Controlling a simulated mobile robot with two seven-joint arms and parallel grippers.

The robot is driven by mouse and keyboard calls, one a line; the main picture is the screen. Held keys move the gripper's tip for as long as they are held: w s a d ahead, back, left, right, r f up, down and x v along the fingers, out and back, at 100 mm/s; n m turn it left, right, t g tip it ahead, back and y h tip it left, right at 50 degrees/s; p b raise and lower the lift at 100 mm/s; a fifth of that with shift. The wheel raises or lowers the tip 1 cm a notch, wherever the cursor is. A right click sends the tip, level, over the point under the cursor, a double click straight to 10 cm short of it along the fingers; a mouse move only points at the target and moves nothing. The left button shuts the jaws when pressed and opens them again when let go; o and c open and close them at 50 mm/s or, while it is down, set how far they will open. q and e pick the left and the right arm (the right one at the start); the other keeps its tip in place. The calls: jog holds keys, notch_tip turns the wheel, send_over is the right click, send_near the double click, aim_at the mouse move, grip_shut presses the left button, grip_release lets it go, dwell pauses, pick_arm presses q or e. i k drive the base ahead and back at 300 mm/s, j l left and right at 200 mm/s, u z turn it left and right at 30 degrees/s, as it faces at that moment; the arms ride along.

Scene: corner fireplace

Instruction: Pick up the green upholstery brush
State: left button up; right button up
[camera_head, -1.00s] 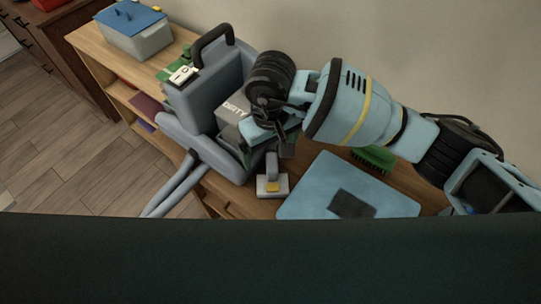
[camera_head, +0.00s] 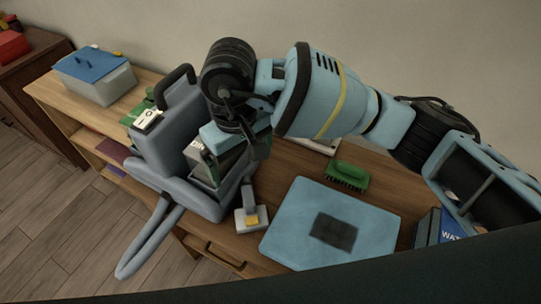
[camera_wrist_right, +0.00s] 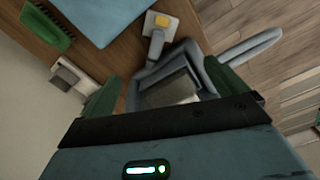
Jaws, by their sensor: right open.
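The green upholstery brush (camera_head: 347,177) lies on the wooden top behind the blue mat, bristles toward the front. In the right wrist view the brush (camera_wrist_right: 47,27) shows at the upper left, outside the jaws. My right gripper (camera_head: 250,150) hangs over the grey machine, left of the brush and apart from it. In the wrist view my right gripper (camera_wrist_right: 167,88) has its two fingers wide apart, with nothing held between them. My left gripper is not in view.
The blue mat (camera_head: 290,225) has a dark patch. The grey machine (camera_head: 165,130) with hose stands to its left, a grey nozzle (camera_head: 252,220) between them. A blue box (camera_head: 428,230) is at the right, a lidded bin (camera_head: 95,80) at the far left. A wall stands behind.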

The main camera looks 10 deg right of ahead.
aim_at(349, 174)
jog(key=z, duration=1)
